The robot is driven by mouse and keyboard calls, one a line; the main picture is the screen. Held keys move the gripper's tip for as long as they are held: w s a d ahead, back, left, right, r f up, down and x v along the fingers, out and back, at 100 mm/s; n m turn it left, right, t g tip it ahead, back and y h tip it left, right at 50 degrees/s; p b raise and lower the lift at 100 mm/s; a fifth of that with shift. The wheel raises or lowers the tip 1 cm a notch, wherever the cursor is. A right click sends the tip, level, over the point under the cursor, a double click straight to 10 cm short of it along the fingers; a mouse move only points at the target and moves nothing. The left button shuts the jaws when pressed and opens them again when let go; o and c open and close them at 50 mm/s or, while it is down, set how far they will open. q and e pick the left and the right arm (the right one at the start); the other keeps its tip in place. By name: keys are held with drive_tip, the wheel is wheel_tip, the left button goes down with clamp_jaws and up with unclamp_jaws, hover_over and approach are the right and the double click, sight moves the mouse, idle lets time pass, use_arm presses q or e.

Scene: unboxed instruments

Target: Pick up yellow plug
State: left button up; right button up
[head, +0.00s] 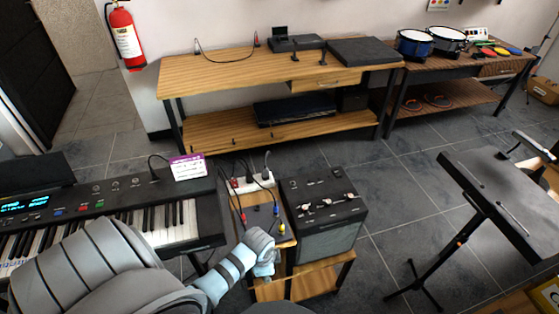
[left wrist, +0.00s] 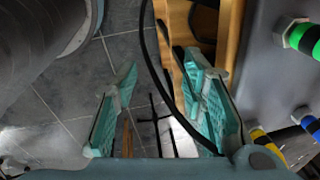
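The yellow plug (head: 282,227) sits on a small grey box (head: 262,218) on the wooden stand, just beyond my left gripper (head: 264,252). In the left wrist view a plug with yellow bands (left wrist: 258,134) shows at the lower right, outside the fingers and partly hidden by the gripper. My left gripper (left wrist: 160,105) is open there, with a clear gap between its teal fingers and nothing held. A black cable (left wrist: 152,62) runs behind the right finger. My right gripper is not in view.
Green (left wrist: 302,38) and blue (left wrist: 306,118) plugs stand near the yellow one. A white power strip (head: 252,182) with cables lies behind. A black amplifier (head: 325,212) stands to the right and a keyboard (head: 160,220) to the left.

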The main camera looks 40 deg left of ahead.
use_arm(q)
drive_tip(key=w+r+m, duration=0.5)
drive_tip(key=r+m, duration=0.1)
drive_tip(key=r, duration=0.7)
wheel_tip(320, 180, up, 6)
drive_tip(key=f+m+g, duration=0.1)
drive_tip(key=m+g, duration=0.1)
drive_tip(key=m, duration=0.5)
hover_over(282, 224)
drive_tip(key=f, duration=0.1)
drive_tip(key=f+b, duration=0.1)
drive_tip(key=b, duration=0.1)
drive_tip(key=shift+s+d+f+m+h, duration=0.1)
drive_tip(key=shift+s+f+m+h, duration=0.2)
drive_tip(key=shift+s+f+h, duration=0.1)
drive_tip(key=f, duration=0.3)
drive_tip(key=f+b, duration=0.1)
drive_tip(key=f, duration=0.3)
drive_tip(key=f+b, duration=0.1)
drive_tip(key=f, duration=0.2)
drive_tip(key=shift+w+f, duration=0.3)
drive_tip(key=shift+r, duration=0.1)
clamp_jaws()
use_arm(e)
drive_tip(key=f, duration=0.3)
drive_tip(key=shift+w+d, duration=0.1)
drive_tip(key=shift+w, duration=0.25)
